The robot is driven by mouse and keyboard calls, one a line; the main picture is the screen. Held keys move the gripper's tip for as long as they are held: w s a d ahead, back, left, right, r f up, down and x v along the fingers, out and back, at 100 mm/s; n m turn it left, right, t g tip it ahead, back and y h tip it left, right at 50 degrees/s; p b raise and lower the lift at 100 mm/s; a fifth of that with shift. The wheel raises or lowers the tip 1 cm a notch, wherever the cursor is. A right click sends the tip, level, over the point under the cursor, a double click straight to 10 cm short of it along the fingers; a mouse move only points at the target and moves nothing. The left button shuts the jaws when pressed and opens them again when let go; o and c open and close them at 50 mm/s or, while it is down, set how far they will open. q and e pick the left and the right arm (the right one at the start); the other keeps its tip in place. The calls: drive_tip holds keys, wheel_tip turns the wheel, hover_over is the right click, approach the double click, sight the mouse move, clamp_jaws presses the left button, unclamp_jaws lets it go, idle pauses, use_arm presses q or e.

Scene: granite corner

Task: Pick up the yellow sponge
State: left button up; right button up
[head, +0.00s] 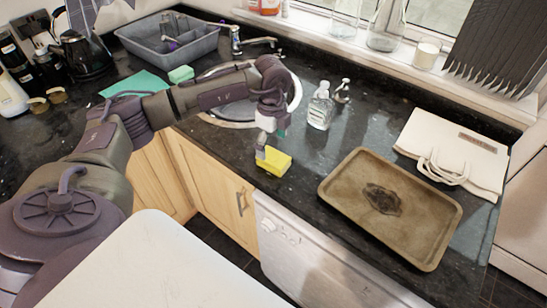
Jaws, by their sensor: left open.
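The yellow sponge (276,161) lies on the dark granite counter near its front edge, left of a brown tray. My left arm reaches in from the left over the sink, and its left gripper (264,150) points down at the sponge's back left side. The fingers cover a small part of the sponge. The jaws are open; whether they touch the sponge I cannot tell. My right gripper is not in view.
The stained brown tray (340,186) lies right of the sponge. A clear soap bottle (320,108) stands behind it. A folded cream bag (470,155) lies at the back right. A grey dish basin (150,38) and a green sponge (181,74) are at the back left.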

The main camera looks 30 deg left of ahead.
sight(274, 157)
use_arm(q)
drive_tip(key=shift+f, duration=0.65)
drive_tip(key=shift+d+f+p, duration=0.1)
drive_tip(key=shift+f+p, duration=0.2)
drive_tip(key=shift+p, duration=0.15)
drive_tip(key=f+p, duration=0.1)
drive_tip(key=f, duration=0.2)
drive_tip(key=shift+w+f+p, duration=0.2)
drive_tip(key=shift+f+p, duration=0.15)
drive_tip(key=shift+f, duration=0.45)
drive_tip(key=c, duration=1)
